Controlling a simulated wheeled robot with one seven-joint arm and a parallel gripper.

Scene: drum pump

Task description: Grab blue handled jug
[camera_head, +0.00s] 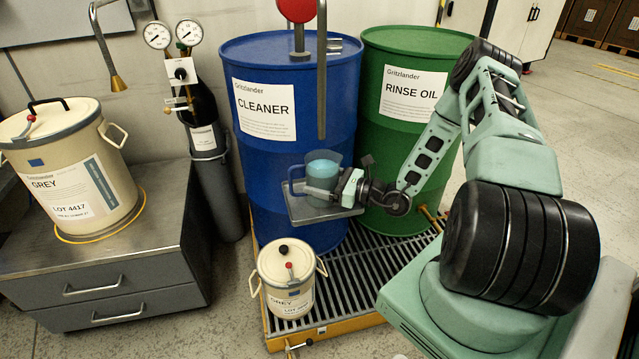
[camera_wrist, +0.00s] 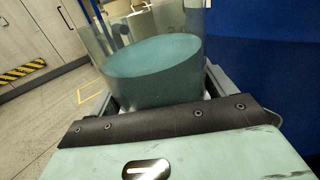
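The clear jug (camera_head: 322,171) holds blue liquid and stands upright on a small grey tray (camera_head: 345,213) in front of the blue drum. Its blue handle (camera_head: 294,182) points left, away from my arm. My gripper (camera_head: 322,194) reaches in from the right, with one finger across the jug's near side. In the wrist view the jug (camera_wrist: 155,70) fills the space between my two fingers (camera_wrist: 158,88), which lie along both its sides. I cannot tell whether they press on it.
A blue cleaner drum (camera_head: 290,160) and a green rinse oil drum (camera_head: 405,130) stand close behind the tray. A grey vertical pipe (camera_head: 322,90) hangs above the jug. A cream canister (camera_head: 286,275) stands on the grated pallet (camera_head: 345,290) below. A cabinet (camera_head: 110,275) is at left.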

